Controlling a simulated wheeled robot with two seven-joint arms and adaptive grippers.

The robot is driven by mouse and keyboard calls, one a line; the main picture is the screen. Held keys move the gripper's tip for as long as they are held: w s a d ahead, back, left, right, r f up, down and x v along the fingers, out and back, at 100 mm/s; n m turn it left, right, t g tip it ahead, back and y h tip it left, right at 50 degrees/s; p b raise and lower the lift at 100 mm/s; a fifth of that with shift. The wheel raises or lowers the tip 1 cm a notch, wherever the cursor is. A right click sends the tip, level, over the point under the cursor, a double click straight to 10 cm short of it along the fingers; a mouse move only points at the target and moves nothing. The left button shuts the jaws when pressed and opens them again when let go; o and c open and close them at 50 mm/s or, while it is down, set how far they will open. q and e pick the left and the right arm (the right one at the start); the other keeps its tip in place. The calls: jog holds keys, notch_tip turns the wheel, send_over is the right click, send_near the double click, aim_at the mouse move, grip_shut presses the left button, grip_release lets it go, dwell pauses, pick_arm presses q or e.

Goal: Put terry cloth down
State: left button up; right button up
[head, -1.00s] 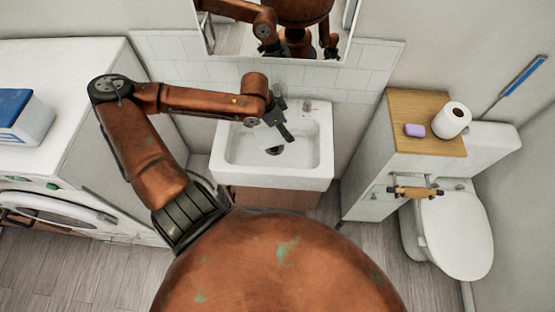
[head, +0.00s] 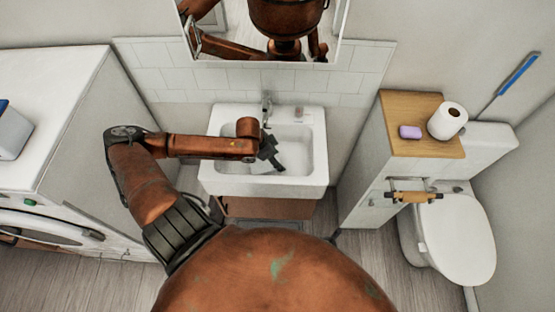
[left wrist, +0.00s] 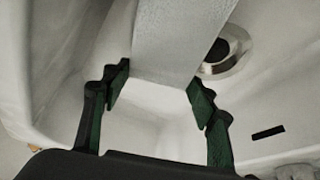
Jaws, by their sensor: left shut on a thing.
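My left gripper (head: 272,157) is over the white sink basin (head: 309,172) in the head view. In the left wrist view its two dark green fingers (left wrist: 160,84) stand on either side of a pale grey, slightly textured cloth (left wrist: 178,40) and are shut on it. The cloth stretches away from the fingers toward the top of the picture, over the inside of the sink, beside the metal drain (left wrist: 226,50). I cannot tell whether it touches the basin. My right gripper is not in view.
A faucet (head: 266,108) stands at the sink's back edge, under a mirror. A washing machine (head: 40,225) is at the left. At the right are a wood-topped cabinet (head: 405,105) with purple soap (head: 410,132) and a paper roll (head: 447,121), and a toilet (head: 455,235).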

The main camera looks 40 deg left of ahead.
aim_at(266, 164)
pick_arm(q)
jog(key=shift+f, duration=0.1)
jog(key=o, duration=1.1)
jog(key=shift+o, duration=0.2)
jog(key=p+v, duration=0.3)
jog(key=v, duration=0.9)
jog(key=shift+p, duration=0.35)
